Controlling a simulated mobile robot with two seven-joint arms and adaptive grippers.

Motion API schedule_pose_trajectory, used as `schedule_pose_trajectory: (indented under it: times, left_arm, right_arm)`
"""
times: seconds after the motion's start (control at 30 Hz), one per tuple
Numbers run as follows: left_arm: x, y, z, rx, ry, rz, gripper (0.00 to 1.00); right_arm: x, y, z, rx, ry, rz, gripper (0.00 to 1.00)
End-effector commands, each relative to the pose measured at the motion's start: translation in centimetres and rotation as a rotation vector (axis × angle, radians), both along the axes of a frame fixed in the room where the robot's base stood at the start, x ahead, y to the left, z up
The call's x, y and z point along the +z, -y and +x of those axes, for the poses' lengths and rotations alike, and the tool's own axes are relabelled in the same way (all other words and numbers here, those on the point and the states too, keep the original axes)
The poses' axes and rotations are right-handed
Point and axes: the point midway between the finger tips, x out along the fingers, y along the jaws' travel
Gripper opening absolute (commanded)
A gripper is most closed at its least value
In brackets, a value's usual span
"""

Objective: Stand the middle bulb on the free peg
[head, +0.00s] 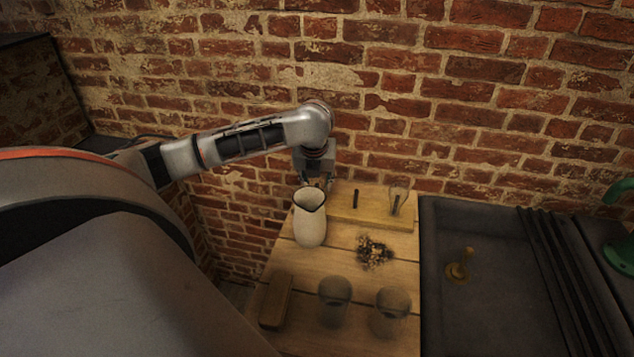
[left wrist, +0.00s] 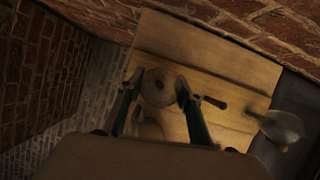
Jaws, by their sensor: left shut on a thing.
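My left gripper (head: 314,182) is at the rack's left end, behind the white jug, pointing down. In the left wrist view its fingers (left wrist: 159,84) are shut on a round brownish thing with a dark centre, which looks like a bulb (left wrist: 160,92). In the head view the jug mostly hides it, so I cannot tell whether it touches the rack. The wooden rack (head: 377,216) has a bare dark peg (head: 355,199), also seen in the left wrist view (left wrist: 214,102). A clear glass bulb (head: 399,200) stands at the rack's right end. My right gripper is not in view.
The white jug (head: 310,222) stands close in front of the gripper. Two dark glass jars (head: 335,295) (head: 390,310), a small dark pile (head: 373,252) and a wooden block (head: 276,301) are nearer. A brick wall rises behind; a dark sink (head: 470,230) adjoins at right.

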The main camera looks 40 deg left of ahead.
Motion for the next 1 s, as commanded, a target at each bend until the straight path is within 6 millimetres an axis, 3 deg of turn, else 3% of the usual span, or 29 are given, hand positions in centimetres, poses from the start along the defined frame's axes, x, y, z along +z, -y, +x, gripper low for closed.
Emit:
schedule_pose_trajectory:
  times: [0.03,0.07,0.1,0.13,0.57,1.0]
  left_arm:
    - [0.0,0.0,0.0,0.000,0.000,0.000,0.23]
    - [0.0,0.0,0.0,0.000,0.000,0.000,0.41]
    - [0.0,0.0,0.0,0.000,0.000,0.000,0.51]
    - [0.0,0.0,0.0,0.000,0.000,0.000,0.55]
    - [0.6,0.1,-0.1,0.001,0.002,0.001,0.55]
    - [8.1,1.9,-2.5,-0.002,0.005,0.002,0.55]
  right_arm:
    - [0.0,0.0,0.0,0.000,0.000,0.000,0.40]
    - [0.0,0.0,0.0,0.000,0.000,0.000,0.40]
    - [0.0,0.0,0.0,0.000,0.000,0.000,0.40]
    - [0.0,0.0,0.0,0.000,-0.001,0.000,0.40]
    - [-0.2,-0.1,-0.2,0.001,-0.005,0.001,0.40]
    - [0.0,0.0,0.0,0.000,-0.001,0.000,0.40]
